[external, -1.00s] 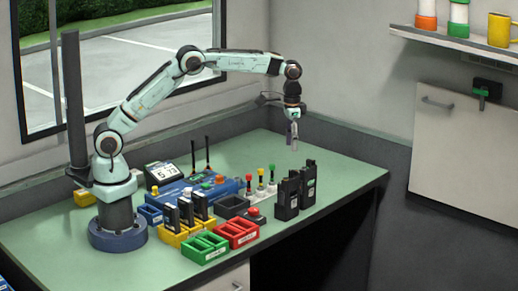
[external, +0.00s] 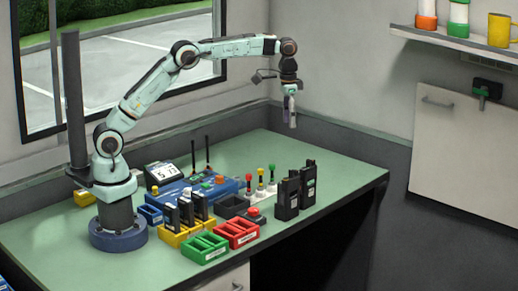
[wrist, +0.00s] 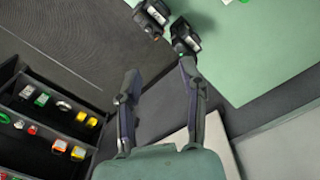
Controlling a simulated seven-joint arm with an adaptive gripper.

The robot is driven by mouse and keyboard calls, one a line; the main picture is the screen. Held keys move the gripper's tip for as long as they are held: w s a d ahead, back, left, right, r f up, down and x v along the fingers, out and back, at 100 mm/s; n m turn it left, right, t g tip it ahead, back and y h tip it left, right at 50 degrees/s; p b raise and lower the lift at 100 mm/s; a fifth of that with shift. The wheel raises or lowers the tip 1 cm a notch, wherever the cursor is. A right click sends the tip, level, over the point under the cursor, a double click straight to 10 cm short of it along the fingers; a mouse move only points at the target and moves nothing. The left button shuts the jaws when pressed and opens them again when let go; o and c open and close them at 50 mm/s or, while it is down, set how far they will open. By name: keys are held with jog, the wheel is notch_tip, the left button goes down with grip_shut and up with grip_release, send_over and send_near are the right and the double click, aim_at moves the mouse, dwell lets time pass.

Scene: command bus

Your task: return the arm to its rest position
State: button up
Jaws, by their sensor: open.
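My arm reaches out from its round base on the table, with the elbow high and the wrist bent down. My gripper (external: 291,123) hangs in the air above the green table, pointing down, above and a little left of two upright black radios (external: 297,192). In the wrist view its two fingers (wrist: 158,75) are spread apart with nothing between them. The two radios (wrist: 184,37) show beyond the fingertips in that view, apart from the gripper.
Yellow, green (external: 205,247) and red (external: 236,232) trays and a blue box stand between my base and the radios. The back right of the table (external: 330,160) is clear. A wall shelf (external: 455,42) is at upper right. The wrist view shows dark shelving (wrist: 50,120) with coloured items.

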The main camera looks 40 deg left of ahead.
jog(key=s+a+r+n+t, duration=0.1)
jog(key=a+r+n+t, duration=0.1)
jog(key=a+r, duration=0.6)
jog(key=s+a+r+n, duration=0.2)
jog(key=s+a+r, duration=0.3)
jog(key=s+a, duration=0.2)
jog(key=s+a+f+n+g, duration=0.1)
jog(key=s+a+f, duration=0.2)
jog(key=s+f, duration=0.2)
jog(key=s+a+f+n, duration=0.1)
jog(key=s+a+f, duration=0.2)
jog(key=s, duration=0.7)
jog(key=s+a+f+n+g+y, duration=0.1)
jog(key=s+a+f, duration=0.2)
jog(key=s+f, duration=0.4)
jog(key=shift+s+a+f+n+g, duration=0.15)
jog(key=shift+s+a+n+g, duration=0.2)
jog(key=shift+s, duration=0.15)
